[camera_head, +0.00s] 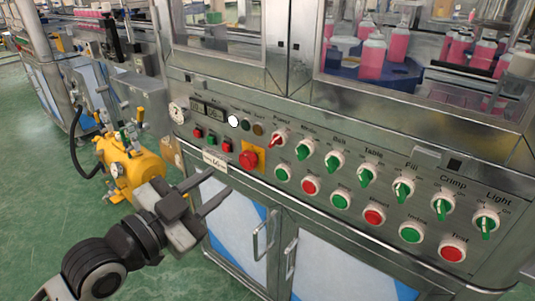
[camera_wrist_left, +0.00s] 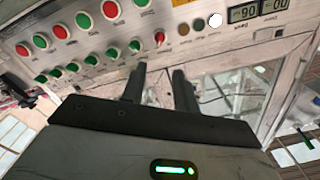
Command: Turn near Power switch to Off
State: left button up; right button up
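The Power switch (camera_head: 278,140) is a red rotary knob at the left end of a row of labelled knobs on the machine's sloping steel panel. Its handle is tilted. It also shows in the left wrist view as a small red knob (camera_wrist_left: 159,38). My left gripper (camera_head: 221,181) is open and empty, in front of the panel and below and left of the Power switch, apart from it. In the left wrist view its two fingers (camera_wrist_left: 159,67) stand apart, with the panel beyond them. My right gripper is not in view.
Green knobs (camera_head: 334,160) continue the row to the right, above red and green push buttons (camera_head: 310,186). A red emergency button (camera_head: 248,159) on a yellow plate sits near the gripper. Cabinet door handles (camera_head: 263,236) stick out below. A yellow tank (camera_head: 133,168) stands left.

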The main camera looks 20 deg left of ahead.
aim_at(272, 144)
pick_arm(q)
jog(key=x, duration=1.5)
jog(key=shift+w+d, duration=0.1)
jog(key=shift+w, duration=0.1)
jog(key=shift+c, duration=0.3)
grip_shut()
